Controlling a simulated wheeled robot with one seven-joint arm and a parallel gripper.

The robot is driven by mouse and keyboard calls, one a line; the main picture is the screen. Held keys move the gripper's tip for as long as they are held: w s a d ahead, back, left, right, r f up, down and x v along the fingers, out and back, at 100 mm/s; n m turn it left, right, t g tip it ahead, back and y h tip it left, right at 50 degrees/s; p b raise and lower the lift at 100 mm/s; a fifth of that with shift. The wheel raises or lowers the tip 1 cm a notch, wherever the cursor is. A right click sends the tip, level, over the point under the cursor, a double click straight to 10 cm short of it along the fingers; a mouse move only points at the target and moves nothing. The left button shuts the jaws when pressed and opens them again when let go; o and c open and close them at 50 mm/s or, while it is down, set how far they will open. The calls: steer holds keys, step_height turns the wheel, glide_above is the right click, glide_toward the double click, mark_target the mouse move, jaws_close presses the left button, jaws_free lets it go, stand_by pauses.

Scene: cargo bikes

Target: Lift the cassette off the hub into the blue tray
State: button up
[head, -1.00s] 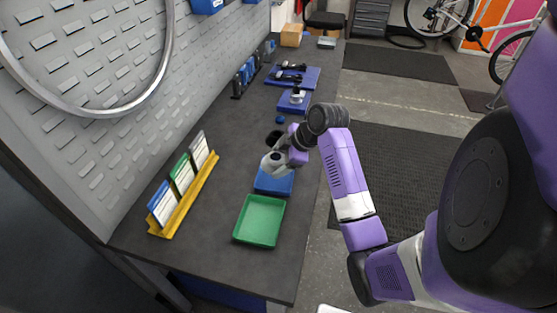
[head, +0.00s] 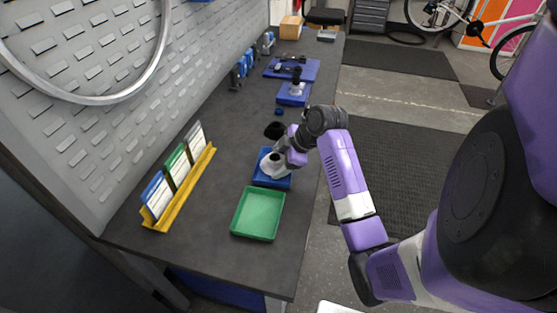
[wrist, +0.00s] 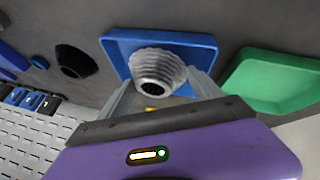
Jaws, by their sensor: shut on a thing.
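The silver, ridged, cone-shaped cassette (wrist: 157,70) is between the fingers of my gripper (wrist: 160,88), which is shut on it. In the head view the cassette (head: 272,165) and my gripper (head: 277,160) are over the blue tray (head: 265,182). The wrist view shows the blue tray (wrist: 198,47) behind and around the cassette; whether it touches the tray floor I cannot tell. The hub (head: 296,86) appears to be the upright part on a blue base farther back along the bench.
A green tray (head: 258,213) sits just in front of the blue tray. A black cone-shaped part (head: 274,130) stands on the bench behind it, also in the wrist view (wrist: 76,62). A yellow rack (head: 180,190) with cards is at the left. Bare bench lies between.

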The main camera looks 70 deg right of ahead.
steer(key=o, duration=2.1)
steer(key=d+v, duration=0.1)
steer(key=v, duration=0.7)
steer(key=shift+a+b, duration=0.45)
